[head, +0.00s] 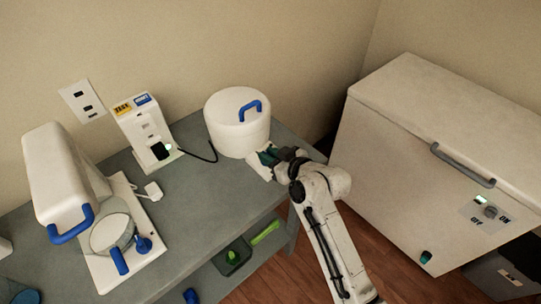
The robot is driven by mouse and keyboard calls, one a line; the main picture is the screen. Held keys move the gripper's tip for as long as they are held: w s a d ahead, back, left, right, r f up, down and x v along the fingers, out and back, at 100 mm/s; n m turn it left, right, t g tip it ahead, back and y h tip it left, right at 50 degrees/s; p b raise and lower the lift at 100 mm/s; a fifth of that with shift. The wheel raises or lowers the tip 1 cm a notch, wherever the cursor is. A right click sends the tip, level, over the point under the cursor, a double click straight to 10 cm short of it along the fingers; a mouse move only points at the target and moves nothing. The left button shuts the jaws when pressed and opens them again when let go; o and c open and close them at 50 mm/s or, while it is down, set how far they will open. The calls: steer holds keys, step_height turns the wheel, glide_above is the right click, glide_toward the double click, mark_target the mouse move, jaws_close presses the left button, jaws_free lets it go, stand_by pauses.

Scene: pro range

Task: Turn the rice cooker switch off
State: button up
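The rice cooker (232,136) is a white round pot with a blue handle on its lid. It stands at the right end of the grey table. My gripper (262,160) is at the cooker's lower front right side, close to it or touching it; I cannot tell which. A small white piece and a dark teal piece show around the fingers. The fingers are too small and covered to tell open from shut. I cannot make out the cooker's switch; that part of its front is behind my gripper.
A white device with a yellow label (139,128) stands left of the cooker, with a black cable between them. A white machine with blue handles (62,172) fills the table's left. A white chest (410,150) with an ON/OFF knob (490,211) stands right. The table's middle (195,205) is clear.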

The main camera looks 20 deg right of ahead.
steer(key=shift+o, duration=1.4)
steer(key=b+v, duration=0.2)
steer(key=v, duration=0.8)
steer(key=shift+s+r, duration=0.15)
steer(key=shift+s, duration=0.25)
steer(key=shift+d, duration=0.1)
steer(key=s+d+f+m+g+h, duration=0.1)
steer(key=s+f+g, duration=0.3)
steer(key=s, duration=0.5)
steer(key=s+d+f+m+g+h, duration=0.1)
steer(key=s+f+g, duration=0.3)
steer(key=s, duration=0.5)
steer(key=s+d+f+m+g+h, duration=0.2)
steer(key=s+f, duration=0.3)
steer(key=s, duration=0.5)
steer(key=shift+f+g+h, duration=0.2)
steer(key=shift+g+h, duration=0.1)
steer(key=shift+g, duration=0.6)
